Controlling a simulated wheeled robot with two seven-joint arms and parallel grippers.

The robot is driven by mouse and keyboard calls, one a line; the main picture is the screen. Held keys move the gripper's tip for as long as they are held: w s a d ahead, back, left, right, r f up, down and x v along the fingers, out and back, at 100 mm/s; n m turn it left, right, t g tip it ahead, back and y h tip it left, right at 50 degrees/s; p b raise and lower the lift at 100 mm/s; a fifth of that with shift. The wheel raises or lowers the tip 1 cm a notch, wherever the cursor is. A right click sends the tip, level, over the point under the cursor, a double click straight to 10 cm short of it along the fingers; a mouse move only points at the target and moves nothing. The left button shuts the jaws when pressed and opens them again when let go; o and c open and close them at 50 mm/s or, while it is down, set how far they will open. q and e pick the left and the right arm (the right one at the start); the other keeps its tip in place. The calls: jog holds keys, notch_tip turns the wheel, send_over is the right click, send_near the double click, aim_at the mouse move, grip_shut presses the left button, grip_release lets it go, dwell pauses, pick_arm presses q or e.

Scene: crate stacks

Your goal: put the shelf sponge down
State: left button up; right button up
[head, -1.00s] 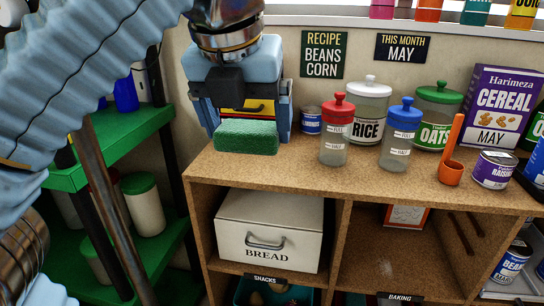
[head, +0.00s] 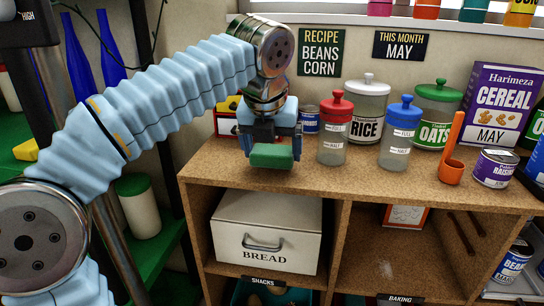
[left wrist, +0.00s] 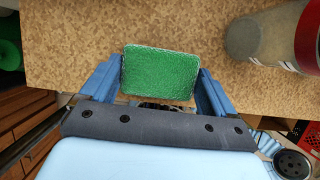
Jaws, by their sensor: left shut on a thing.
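The green sponge (head: 271,156) is between the fingers of my left gripper (head: 270,150), over the left part of the cork-coloured shelf top near its front edge. In the left wrist view the sponge (left wrist: 159,72) is seen from above, with a blue finger of the left gripper (left wrist: 159,85) pressed on each side. The left gripper is shut on it. I cannot tell whether the sponge's underside touches the shelf top (head: 215,160). My right gripper is not in view.
A red-lidded jar (head: 335,130) stands just right of the sponge. A small blue can (head: 309,120) and a rice jar (head: 368,112) stand behind. A blue-lidded jar (head: 400,135) and orange scoop (head: 452,150) are further right. The shelf top's left front is bare.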

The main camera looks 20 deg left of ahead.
pick_arm(q)
jog(key=shift+s+f, duration=0.1)
jog(key=shift+f, duration=0.7)
jog(key=shift+f, duration=0.2)
jog(key=o, duration=0.7)
jog(key=shift+r, duration=0.1)
jog(key=shift+c, duration=0.2)
jog(key=shift+r, duration=0.1)
